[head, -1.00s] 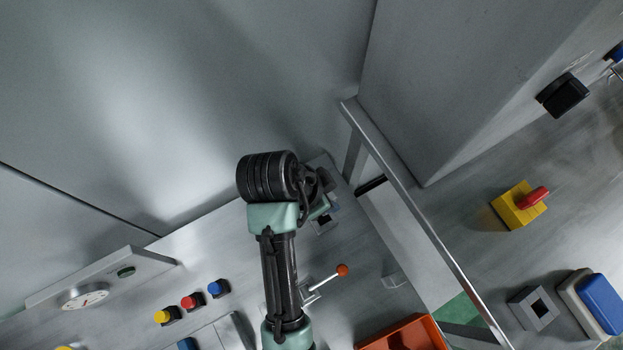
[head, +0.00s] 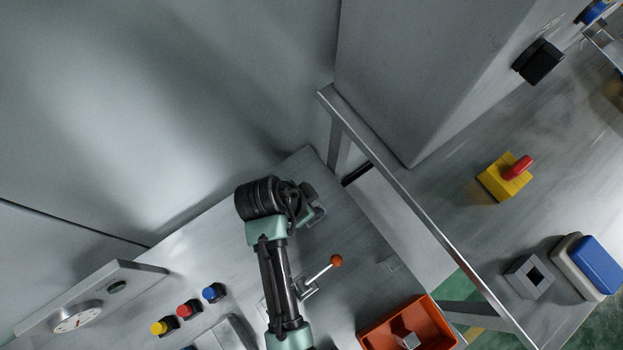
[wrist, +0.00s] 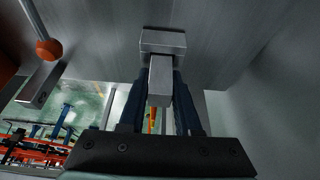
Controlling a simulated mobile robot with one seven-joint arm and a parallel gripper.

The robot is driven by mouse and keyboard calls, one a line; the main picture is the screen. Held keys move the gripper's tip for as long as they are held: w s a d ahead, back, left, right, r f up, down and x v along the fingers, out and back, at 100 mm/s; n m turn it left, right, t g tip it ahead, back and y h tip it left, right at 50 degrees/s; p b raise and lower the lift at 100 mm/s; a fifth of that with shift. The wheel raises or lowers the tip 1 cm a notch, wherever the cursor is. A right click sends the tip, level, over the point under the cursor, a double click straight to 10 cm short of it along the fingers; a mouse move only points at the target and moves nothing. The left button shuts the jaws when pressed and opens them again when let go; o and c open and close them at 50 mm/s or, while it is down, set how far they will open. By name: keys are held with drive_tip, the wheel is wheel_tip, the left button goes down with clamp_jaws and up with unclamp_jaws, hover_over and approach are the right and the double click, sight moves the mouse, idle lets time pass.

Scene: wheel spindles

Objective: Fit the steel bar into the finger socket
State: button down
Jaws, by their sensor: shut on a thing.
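My gripper (wrist: 158,100) is shut on the steel bar (wrist: 160,78), a plain grey square-sided piece between its dark blue fingers. In the wrist view a wider grey block (wrist: 162,41) lies directly beyond the bar, in line with it. It looks like a socket on the bench, but I cannot tell whether the bar touches it or is inside. In the head view my gripper (head: 303,205) is low over the bench's far corner, and my arm hides most of it. Another grey block with a square hole (head: 529,276) stands on the right-hand table.
A lever with an orange ball (head: 336,261) stands close to my arm; the ball also shows in the wrist view (wrist: 48,50). An orange bin (head: 380,334), coloured buttons (head: 187,308) and a metal rail (head: 420,212) are nearby. A yellow block with a red handle (head: 497,183) stands at right.

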drive_tip(key=c, duration=0.6)
unclamp_jaws()
drive_tip(key=shift+f, duration=0.1)
drive_tip(key=shift+r, duration=0.25)
drive_tip(key=p+v, duration=0.1)
drive_tip(key=v, duration=1.1)
drive_tip(key=shift+f, duration=0.15)
